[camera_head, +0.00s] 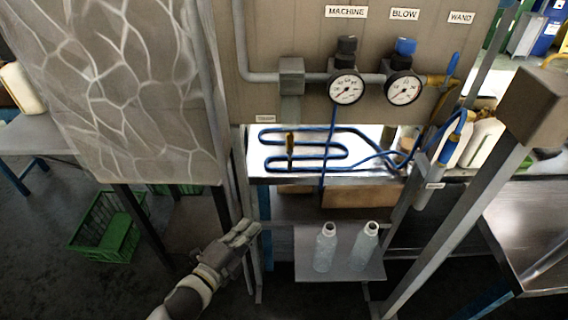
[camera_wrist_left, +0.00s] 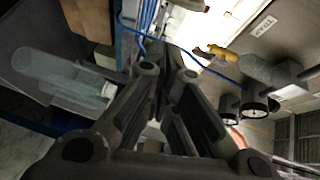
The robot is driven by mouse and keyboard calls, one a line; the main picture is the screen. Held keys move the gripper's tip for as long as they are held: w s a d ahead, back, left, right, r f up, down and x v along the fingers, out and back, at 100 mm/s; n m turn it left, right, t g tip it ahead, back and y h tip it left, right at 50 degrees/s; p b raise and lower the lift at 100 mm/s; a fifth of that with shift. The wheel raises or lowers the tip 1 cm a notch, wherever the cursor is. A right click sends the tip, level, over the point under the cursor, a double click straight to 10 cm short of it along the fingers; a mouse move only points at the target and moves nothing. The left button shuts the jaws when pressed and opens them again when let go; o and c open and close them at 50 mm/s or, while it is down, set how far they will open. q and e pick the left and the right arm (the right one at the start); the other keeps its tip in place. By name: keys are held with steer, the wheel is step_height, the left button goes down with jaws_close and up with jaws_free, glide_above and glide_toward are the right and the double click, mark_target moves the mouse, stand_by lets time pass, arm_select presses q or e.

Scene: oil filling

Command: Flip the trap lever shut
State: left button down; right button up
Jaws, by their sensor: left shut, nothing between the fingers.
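The trap lever (camera_head: 290,145) is a small yellow handle at the lower end of a grey drop pipe (camera_head: 289,108), under the panel. It appears to hang roughly in line with the pipe. In the left wrist view the yellow lever (camera_wrist_left: 222,53) shows right of centre, at the end of the grey pipe (camera_wrist_left: 268,72). My left gripper (camera_head: 252,228) is below and to the left of the lever, clear of it. It is shut and empty; its fingers (camera_wrist_left: 168,72) fill the middle of the wrist view. My right gripper is not in view.
Two clear bottles (camera_head: 325,248) stand on a small grey shelf (camera_head: 345,268) right of my left gripper. A blue coiled hose (camera_head: 325,158) runs behind the lever. Two gauges (camera_head: 346,88) sit on the panel. A grey post (camera_head: 245,180) stands near the gripper.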

mark_target(290, 160)
arm_select(q)
step_height(290, 160, up, 7)
steer(key=d+m+h, duration=0.2)
steer(key=shift+s, duration=0.25)
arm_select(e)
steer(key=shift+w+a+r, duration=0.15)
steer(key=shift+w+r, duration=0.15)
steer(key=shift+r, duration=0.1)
arm_select(q)
steer(key=shift+w+d+r, duration=0.1)
steer(key=shift+d, duration=0.05)
